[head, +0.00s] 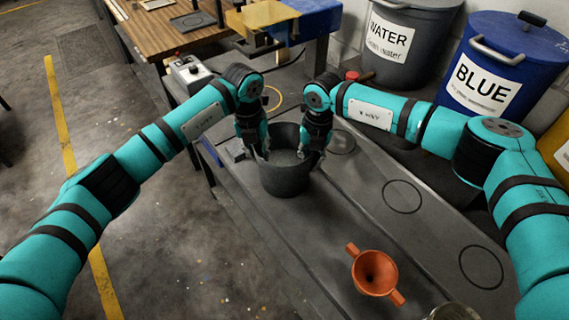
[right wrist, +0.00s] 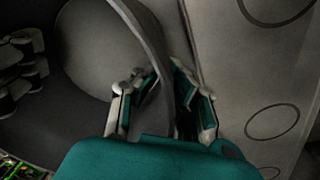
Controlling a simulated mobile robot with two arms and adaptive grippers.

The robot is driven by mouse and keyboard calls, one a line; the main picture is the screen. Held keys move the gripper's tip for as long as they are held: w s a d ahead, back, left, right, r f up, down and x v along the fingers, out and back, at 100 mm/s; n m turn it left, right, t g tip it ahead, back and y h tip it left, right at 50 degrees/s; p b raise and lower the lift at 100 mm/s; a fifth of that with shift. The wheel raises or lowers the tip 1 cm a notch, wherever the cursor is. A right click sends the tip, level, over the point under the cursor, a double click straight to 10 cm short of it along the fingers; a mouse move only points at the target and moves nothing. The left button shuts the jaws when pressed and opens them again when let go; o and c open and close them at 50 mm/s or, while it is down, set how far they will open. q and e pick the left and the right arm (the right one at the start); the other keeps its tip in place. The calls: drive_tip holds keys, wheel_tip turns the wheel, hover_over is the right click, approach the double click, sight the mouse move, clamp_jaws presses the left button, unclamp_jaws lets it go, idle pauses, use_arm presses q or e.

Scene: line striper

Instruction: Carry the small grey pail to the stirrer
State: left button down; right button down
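The small grey pail (head: 285,180) stands upright over the dark bench in the head view, its mouth up and its inside dark. My right gripper (head: 312,154) is at the pail's right rim. In the right wrist view its fingers (right wrist: 166,80) lie on both sides of the pail's wall (right wrist: 152,35) and close in on it. My left gripper (head: 258,152) is at the pail's left rim, fingers down; its grip is too small to tell. A yellow-topped device on a blue stand (head: 262,18) is at the top; I cannot tell whether it is the stirrer.
An orange funnel (head: 373,273) sits on the bench (head: 330,225), near drawn circles. A WATER bin (head: 405,45) and a BLUE bin (head: 490,75) stand behind. A control box (head: 188,73) is left of the blue stand. The floor at left is open.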

use_arm(q)
drive_tip(key=shift+w+r, duration=0.1)
drive_tip(key=shift+r, duration=0.1)
use_arm(e)
drive_tip(key=shift+w+a+r, duration=0.1)
drive_tip(key=shift+w+r, duration=0.05)
drive_tip(key=shift+r, duration=0.05)
